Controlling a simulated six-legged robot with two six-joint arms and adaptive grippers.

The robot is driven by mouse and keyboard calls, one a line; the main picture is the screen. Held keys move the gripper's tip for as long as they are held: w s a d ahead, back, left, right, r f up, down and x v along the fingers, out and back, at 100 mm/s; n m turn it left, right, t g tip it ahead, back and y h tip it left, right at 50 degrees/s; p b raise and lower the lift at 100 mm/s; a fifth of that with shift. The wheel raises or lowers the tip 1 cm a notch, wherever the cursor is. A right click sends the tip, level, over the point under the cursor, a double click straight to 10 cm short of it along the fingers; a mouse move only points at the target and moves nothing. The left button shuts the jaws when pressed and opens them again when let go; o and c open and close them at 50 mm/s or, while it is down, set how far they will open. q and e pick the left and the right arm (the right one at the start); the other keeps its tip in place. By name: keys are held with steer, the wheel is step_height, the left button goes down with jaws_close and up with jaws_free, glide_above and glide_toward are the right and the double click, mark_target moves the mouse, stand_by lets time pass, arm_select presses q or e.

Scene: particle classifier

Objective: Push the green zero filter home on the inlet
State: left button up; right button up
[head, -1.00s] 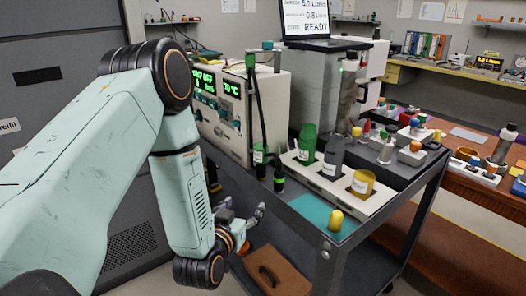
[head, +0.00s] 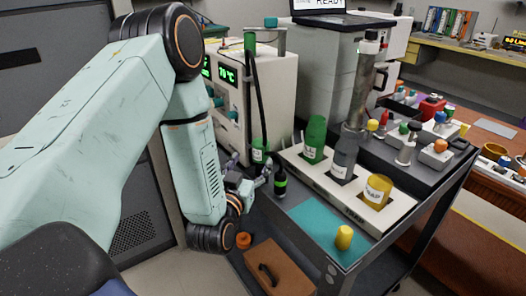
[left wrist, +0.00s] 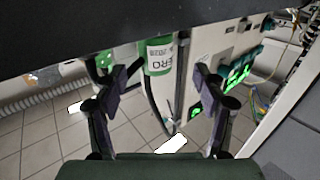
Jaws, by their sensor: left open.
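The green zero filter (head: 259,150), a translucent green cylinder with a white label, stands beside the instrument's front at the end of the black tubing. In the left wrist view the filter (left wrist: 160,55) shows its "ZERO" label between the two finger lines. My left gripper (head: 255,178) is open, close below and beside the filter. In the left wrist view its fingers (left wrist: 160,82) stand apart on either side, with no visible contact. The inlet joint is not clear in these views. My right gripper is not in view.
The instrument (head: 268,88) with green displays stands behind the filter. A dark green-banded bottle (head: 280,182) is close to my left gripper. The white rack (head: 318,178) holds green, grey and yellow containers. A yellow piece (head: 344,238) stands on the teal mat (head: 312,226).

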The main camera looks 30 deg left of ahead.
mark_target(258, 153)
arm_select(q)
steer(key=shift+w+a, duration=0.3)
steer(key=shift+w, duration=0.35)
steer(key=shift+w+r, duration=0.1)
steer(key=shift+w, duration=0.25)
steer(key=x, duration=0.3)
steer(key=b+x, duration=0.1)
steer(key=shift+w+d, duration=0.15)
steer(key=shift+w, duration=0.3)
steer(key=shift+c, duration=0.2)
steer(key=shift+w, duration=0.1)
steer(key=c, duration=1.3)
steer(key=shift+o, duration=0.2)
steer(key=shift+r, duration=0.1)
